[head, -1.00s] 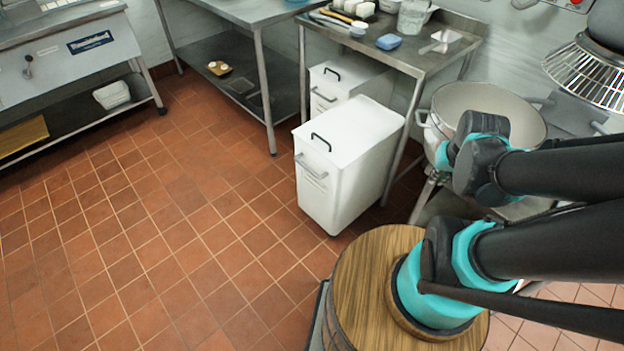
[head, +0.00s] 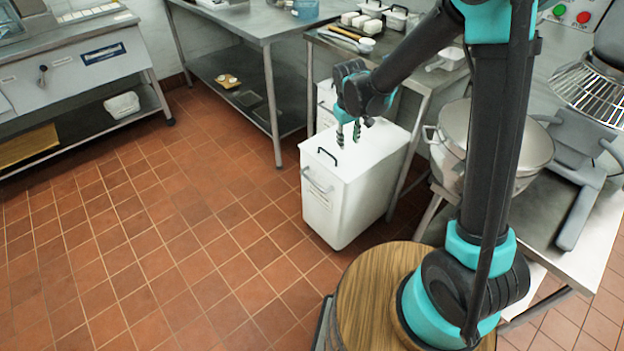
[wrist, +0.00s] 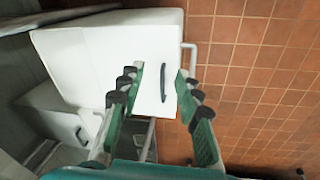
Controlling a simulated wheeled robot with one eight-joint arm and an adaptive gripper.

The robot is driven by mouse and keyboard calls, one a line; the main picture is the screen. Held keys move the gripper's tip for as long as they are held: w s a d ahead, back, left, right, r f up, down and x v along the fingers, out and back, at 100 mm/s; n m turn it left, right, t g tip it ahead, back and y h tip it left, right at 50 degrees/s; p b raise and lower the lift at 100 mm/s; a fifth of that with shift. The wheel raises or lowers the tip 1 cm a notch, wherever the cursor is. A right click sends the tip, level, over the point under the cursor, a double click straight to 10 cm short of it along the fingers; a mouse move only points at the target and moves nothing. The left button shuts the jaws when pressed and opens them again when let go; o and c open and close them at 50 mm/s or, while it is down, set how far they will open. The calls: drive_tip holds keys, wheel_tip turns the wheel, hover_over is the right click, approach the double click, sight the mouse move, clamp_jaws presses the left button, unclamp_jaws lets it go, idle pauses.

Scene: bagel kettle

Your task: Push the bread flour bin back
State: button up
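A white bin (head: 350,190) with a sloped front, grey bar handle (head: 317,181) and black lid handle (head: 327,156) stands on the floor, out in front of the steel table. A second white bin (head: 326,97) stands behind it under the table, partly hidden by my arm. Their labels are too small to read. My gripper (head: 348,134) is open and empty, above the front bin's lid. In the wrist view, my gripper's fingers (wrist: 160,88) are spread apart on both sides of the black lid handle (wrist: 163,82); contact cannot be told.
The steel table (head: 415,78) carries trays and small tools. Another steel table (head: 255,25) with a low shelf stands to the left. The tiled floor (head: 150,240) left of the bin is clear.

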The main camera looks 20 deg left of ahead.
sight(313, 181)
drive_tip(key=a+f+n, duration=0.2)
drive_tip(key=a+f, duration=0.2)
drive_tip(key=a, duration=0.3)
drive_tip(key=a+f+n, duration=0.1)
drive_tip(key=a+f, duration=0.2)
drive_tip(key=a, duration=0.5)
drive_tip(key=shift+h, duration=0.4)
drive_tip(key=x, duration=0.6)
drive_tip(key=s+x, duration=0.1)
drive_tip(key=x, duration=1)
drive_tip(key=shift+s+d+f, duration=0.1)
drive_tip(key=shift+d+f, duration=0.15)
drive_tip(key=shift+f, duration=0.15)
clamp_jaws()
